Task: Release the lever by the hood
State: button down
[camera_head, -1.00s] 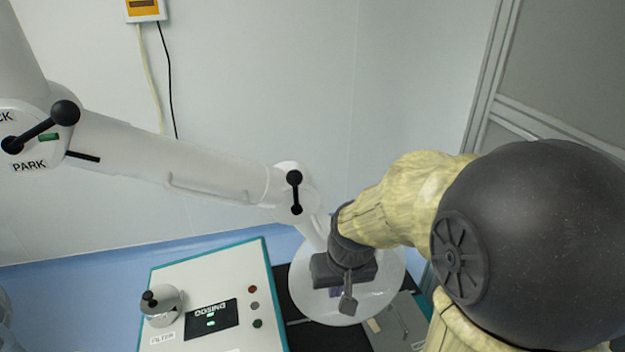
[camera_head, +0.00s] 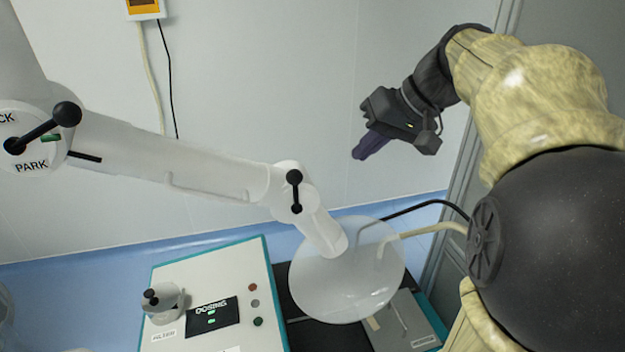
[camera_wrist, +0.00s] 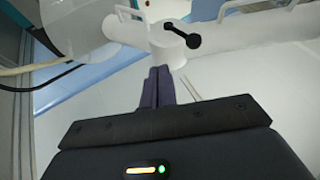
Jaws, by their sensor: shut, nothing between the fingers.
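The hood (camera_head: 347,270) is a translucent white dome at the end of a jointed white arm. Near it, on the arm's last joint, sits a small black lever (camera_head: 295,191) with ball ends, standing nearly upright. The same lever shows in the wrist view (camera_wrist: 182,33), beyond my fingertips and slightly right. My gripper (camera_head: 362,153) is up and to the right of the lever, apart from it, with its purple fingers together and empty. The fingers also show in the wrist view (camera_wrist: 157,86), pointing toward the lever's joint.
A larger black lever (camera_head: 42,129) with a PARK label sits at the arm's left joint. A white control box (camera_head: 215,290) with a knob and display stands below. A black hose (camera_head: 425,204) and a cream hose run right of the hood. Open space lies between gripper and lever.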

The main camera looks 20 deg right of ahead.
jog(key=p, duration=0.3)
send_near(295, 193)
jog(key=w+d+f, duration=0.2)
jog(key=d+f, duration=0.1)
jog(key=f, duration=0.1)
jog(key=a, duration=0.1)
jog(key=a+p, duration=0.1)
jog(key=w+a+f+p, duration=0.1)
jog(key=a, duration=0.1)
jog(key=shift+w+f, duration=0.1)
jog(key=shift+f, duration=0.05)
